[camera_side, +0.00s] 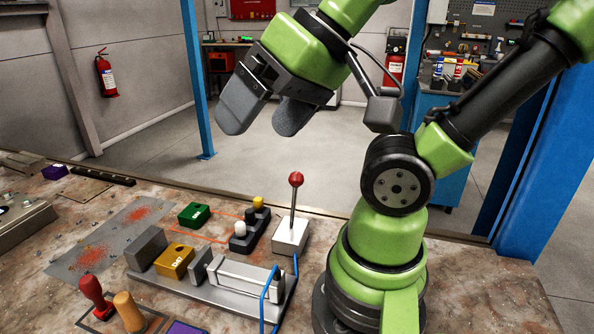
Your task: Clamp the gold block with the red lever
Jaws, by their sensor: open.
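The gold block (173,263) sits in a grey vise (215,296) on the bench, between a fixed jaw (147,249) on its left and a sliding jaw (200,266) on its right. Whether the sliding jaw touches the block I cannot tell. The red lever (296,180) is a red ball on a thin metal rod, standing nearly upright from a pale box (290,238) behind the vise's right end. My gripper (264,118) is open and empty, high above the bench, up and left of the red ball and apart from everything.
A dark block with white and yellow knobs (250,233) stands left of the lever box. A green block (195,215) lies behind the vise. Red (92,291) and wooden (129,312) handles stand front left.

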